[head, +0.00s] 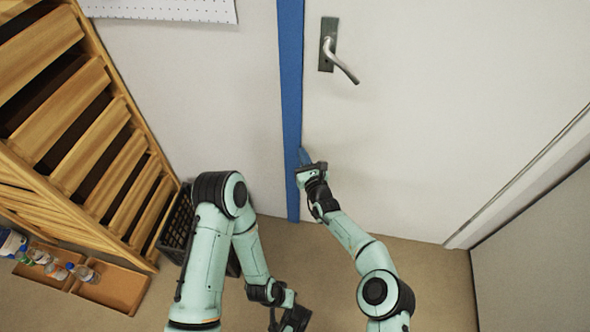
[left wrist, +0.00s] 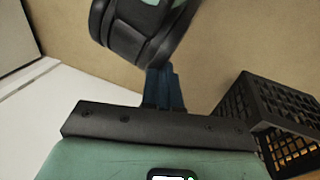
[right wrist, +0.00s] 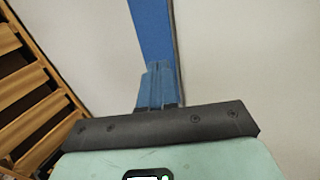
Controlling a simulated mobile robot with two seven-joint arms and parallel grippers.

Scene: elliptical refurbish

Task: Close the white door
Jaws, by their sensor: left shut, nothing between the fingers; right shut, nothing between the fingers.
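The white door (head: 430,120) fills the right half of the head view, with a metal lever handle (head: 340,55) near its left edge. A blue frame strip (head: 290,80) runs along that edge. The door looks about flush with the strip; I cannot tell whether a gap is left. My right gripper (head: 304,157) is shut and empty, its blue fingertips at the strip and door edge below the handle; contact is unclear. In the right wrist view its fingers (right wrist: 157,85) overlap the blue strip. My left gripper (left wrist: 165,88) is shut and empty, low over the floor.
A wooden slatted rack (head: 90,140) stands at the left, with a black crate (head: 178,225) beside it. Wooden trays with bottles (head: 110,285) lie at the lower left. A grey panel (head: 535,260) is at the lower right. Brown floor (head: 440,290) is clear before the door.

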